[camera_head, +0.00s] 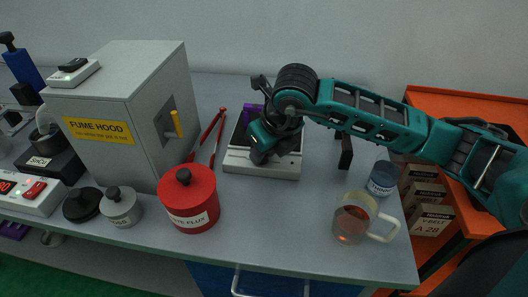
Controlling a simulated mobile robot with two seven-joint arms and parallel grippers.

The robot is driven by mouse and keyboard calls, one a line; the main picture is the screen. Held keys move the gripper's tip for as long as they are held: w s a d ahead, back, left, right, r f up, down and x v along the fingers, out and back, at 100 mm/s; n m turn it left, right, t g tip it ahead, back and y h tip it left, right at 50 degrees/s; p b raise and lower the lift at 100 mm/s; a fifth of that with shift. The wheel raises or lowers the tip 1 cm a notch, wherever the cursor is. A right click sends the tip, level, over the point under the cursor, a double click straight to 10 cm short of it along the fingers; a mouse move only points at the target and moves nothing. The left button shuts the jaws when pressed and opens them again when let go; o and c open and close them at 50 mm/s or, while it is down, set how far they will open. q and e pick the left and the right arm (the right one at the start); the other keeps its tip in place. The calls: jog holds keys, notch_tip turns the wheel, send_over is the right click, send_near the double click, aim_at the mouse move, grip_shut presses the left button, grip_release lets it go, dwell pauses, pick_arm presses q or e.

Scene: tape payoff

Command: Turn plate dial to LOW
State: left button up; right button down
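A low white unit with a dark top plate (262,165) stands in the middle of the bench; it looks like the plate. Its dial is not visible and may be hidden behind my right gripper. My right gripper (262,152) reaches in from the right and is down over the front of this unit. Its fingertips are dark and bunched against the unit, so I cannot tell whether they are open, shut or touching a dial. My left gripper is not in view.
A grey fume hood (120,115) with a yellow handle stands left. Red tongs (212,135) lie beside the unit. A red flux pot (188,200) is in front. A glass mug (355,220) and a small jar (382,180) stand at the right, below my arm.

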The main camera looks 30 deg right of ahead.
jog(key=shift+m, duration=0.3)
jog(key=c, duration=1.2)
grip_release()
jog(key=shift+r, duration=0.15)
jog(key=a+v, duration=0.1)
jog(key=v, duration=1.1)
jog(key=shift+d+r+p, duration=0.4)
jog(key=shift+d, duration=0.05)
jog(key=shift+s, duration=0.1)
